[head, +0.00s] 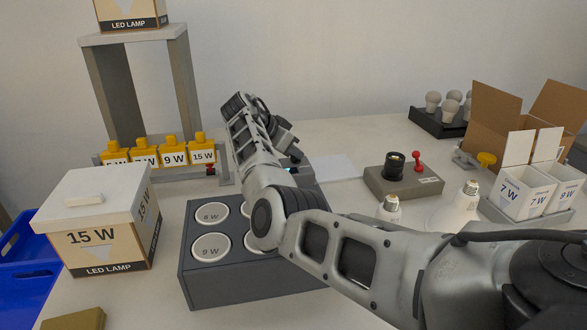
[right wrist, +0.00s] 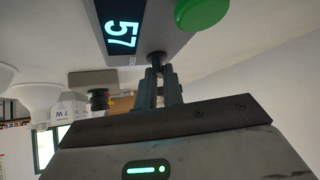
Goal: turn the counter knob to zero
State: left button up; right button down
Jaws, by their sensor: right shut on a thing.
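The counter (right wrist: 135,35) shows in the right wrist view with a lit display reading 57 and a large green button (right wrist: 202,12) beside it. Its small dark knob (right wrist: 156,59) sits on the near edge. My right gripper (right wrist: 159,80) is shut on the knob, with its two fingers close together around it. In the head view the counter (head: 293,176) is mostly hidden behind my right arm, and the knob cannot be seen. My left gripper is not in view.
A dark block with round lamp wells (head: 235,282) stands under my right forearm. A lidded 15 W box (head: 100,225) is at left, before yellow tagged holders (head: 170,155). A socket box (head: 400,183), loose bulbs (head: 389,209) and white cartons (head: 522,195) stand at right.

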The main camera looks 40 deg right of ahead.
pick_arm(q)
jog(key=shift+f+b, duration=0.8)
jog(key=shift+b, duration=0.6)
pick_arm(e)
jog(key=shift+f+m+g, duration=0.2)
jog(key=shift+m+g, duration=0.5)
jog(key=shift+m, duration=0.1)
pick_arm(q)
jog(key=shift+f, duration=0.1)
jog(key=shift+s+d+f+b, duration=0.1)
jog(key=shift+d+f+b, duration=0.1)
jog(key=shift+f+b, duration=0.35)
pick_arm(e)
jog(key=shift+m+g, duration=0.3)
jog(key=shift+m, duration=0.1)
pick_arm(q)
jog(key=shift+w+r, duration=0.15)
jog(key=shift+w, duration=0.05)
pick_arm(e)
jog(key=c, duration=1.5)
grip_release()
jog(key=shift+w+r, duration=0.1)
